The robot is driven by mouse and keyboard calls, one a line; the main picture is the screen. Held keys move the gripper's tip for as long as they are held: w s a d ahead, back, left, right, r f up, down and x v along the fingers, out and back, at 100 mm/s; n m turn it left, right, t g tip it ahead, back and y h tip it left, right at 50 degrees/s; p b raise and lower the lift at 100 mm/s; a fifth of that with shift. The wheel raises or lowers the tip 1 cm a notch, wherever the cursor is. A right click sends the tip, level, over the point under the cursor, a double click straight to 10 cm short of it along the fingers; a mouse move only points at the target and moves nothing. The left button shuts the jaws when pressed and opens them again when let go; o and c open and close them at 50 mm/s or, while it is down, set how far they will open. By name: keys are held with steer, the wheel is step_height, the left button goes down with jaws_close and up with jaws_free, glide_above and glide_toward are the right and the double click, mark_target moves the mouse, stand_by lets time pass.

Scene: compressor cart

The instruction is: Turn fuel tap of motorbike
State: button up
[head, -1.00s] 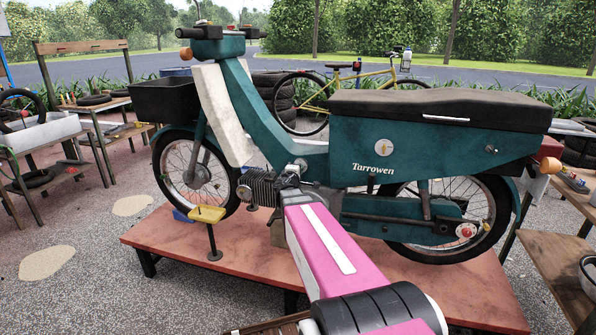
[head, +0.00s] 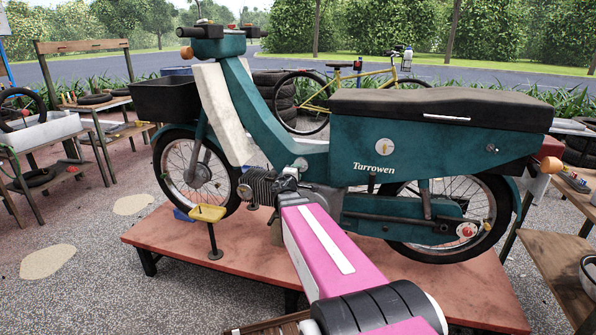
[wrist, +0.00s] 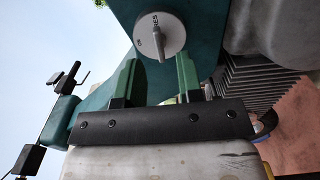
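The fuel tap (wrist: 160,36) is a round light-grey knob with a raised bar across it, lettered ON and RES, on the teal body in the wrist view. My gripper (wrist: 155,78) is open, with two dark green fingers apart and nothing between them. The tap is just beyond the fingertips, lined up near the gap; they look clear of it. In the head view the teal motorbike (head: 265,118) stands upright, and my gripper end is by its engine (head: 261,187). My arm hides the fingers there.
The motorbike stands on a low reddish platform (head: 180,246). The engine's fins (wrist: 262,82) are close on the right in the wrist view. A wooden bench (head: 560,262) stands at the right.

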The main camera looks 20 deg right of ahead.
steer(key=v, duration=0.7)
steer(key=shift+s+a, duration=0.15)
steer(key=shift+s, duration=0.1)
steer(key=shift+f, duration=0.1)
steer(key=s+d+f+m+g+y, duration=0.2)
steer(key=s+f+m+g, duration=0.75)
steer(key=f, duration=0.35)
steer(key=s+a+f+m+g+y, duration=0.2)
steer(key=s+a+f+g+y, duration=0.3)
steer(key=a, duration=0.5)
step_height(320, 180, down, 3)
steer(key=s+y, duration=0.2)
steer(key=y, duration=0.1)
steer(key=shift+s, duration=0.3)
steer(key=shift+a+g, duration=0.1)
steer(key=shift+g, duration=0.15)
